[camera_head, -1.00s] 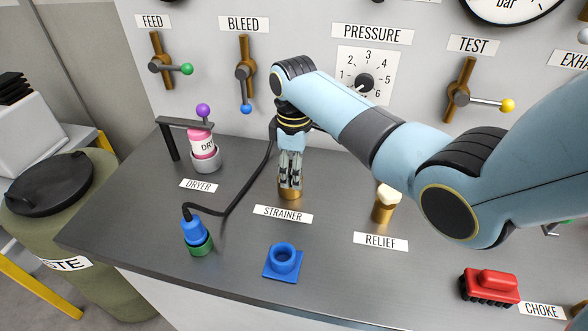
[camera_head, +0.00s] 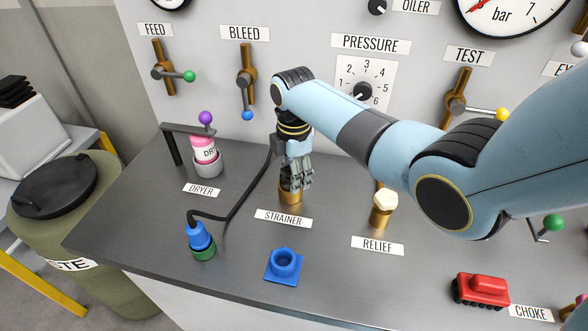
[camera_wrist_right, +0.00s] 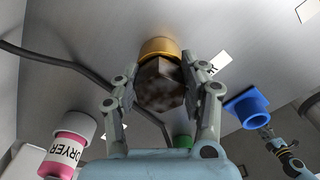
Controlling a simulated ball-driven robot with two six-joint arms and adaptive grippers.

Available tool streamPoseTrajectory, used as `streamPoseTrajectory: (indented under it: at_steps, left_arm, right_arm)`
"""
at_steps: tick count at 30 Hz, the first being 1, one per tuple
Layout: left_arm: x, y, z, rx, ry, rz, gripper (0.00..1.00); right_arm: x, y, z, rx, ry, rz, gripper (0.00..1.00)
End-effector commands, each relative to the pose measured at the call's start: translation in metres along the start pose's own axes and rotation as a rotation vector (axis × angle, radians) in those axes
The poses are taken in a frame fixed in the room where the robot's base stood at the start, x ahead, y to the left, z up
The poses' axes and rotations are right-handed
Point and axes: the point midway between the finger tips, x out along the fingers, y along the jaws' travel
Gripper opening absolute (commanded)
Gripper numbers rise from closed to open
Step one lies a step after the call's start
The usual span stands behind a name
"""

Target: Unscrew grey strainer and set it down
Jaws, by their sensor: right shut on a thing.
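The grey strainer (camera_wrist_right: 160,84) shows in the wrist view as a dark, many-sided piece against a round brass fitting (camera_wrist_right: 158,48). My right gripper (camera_wrist_right: 170,80) is shut on it, one finger on each side. In the head view my right gripper (camera_head: 293,178) points down over the brass fitting (camera_head: 290,194), behind the STRAINER label (camera_head: 284,218), and its fingers hide most of the strainer. I cannot tell whether the strainer still touches the fitting. My left gripper (camera_wrist_right: 270,136) appears small at the lower right of the wrist view; its jaws are too small to read.
A black hose runs left of my right gripper to a blue plug (camera_head: 199,236) on a green ring. A blue socket (camera_head: 283,265) lies in front, the pink dryer (camera_head: 205,150) behind left, the RELIEF fitting (camera_head: 384,208) to the right. Bare counter surrounds the blue socket.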

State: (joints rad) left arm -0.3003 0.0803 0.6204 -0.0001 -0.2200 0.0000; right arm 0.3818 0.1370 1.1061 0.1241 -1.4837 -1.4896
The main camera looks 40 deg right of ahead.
Motion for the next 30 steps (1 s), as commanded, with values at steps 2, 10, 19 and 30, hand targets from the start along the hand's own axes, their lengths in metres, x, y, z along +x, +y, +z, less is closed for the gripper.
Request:
streamPoseTrajectory:
  at_steps: [2, 10, 19, 30]
  left_arm:
    - [-0.0063, -0.0005, -0.0011, 0.000, 0.001, 0.000, 0.40]
    - [-0.0071, -0.0006, -0.0016, 0.000, 0.001, 0.000, 0.40]
    - [-0.0071, -0.0006, -0.0016, 0.000, 0.001, 0.000, 0.40]
    - [-0.0071, -0.0003, -0.0001, 0.000, -0.001, 0.000, 0.40]
  right_arm:
    - [0.0012, -0.0062, -0.0028, -0.108, 0.007, -0.018, 0.10]
    - [0.0053, -0.0089, -0.0033, -0.521, 0.013, -0.023, 0.10]
    - [0.0061, -0.0098, -0.0038, -0.582, 0.016, -0.025, 0.10]
    - [0.0043, -0.0075, -0.0013, -0.579, 0.009, -0.020, 0.57]
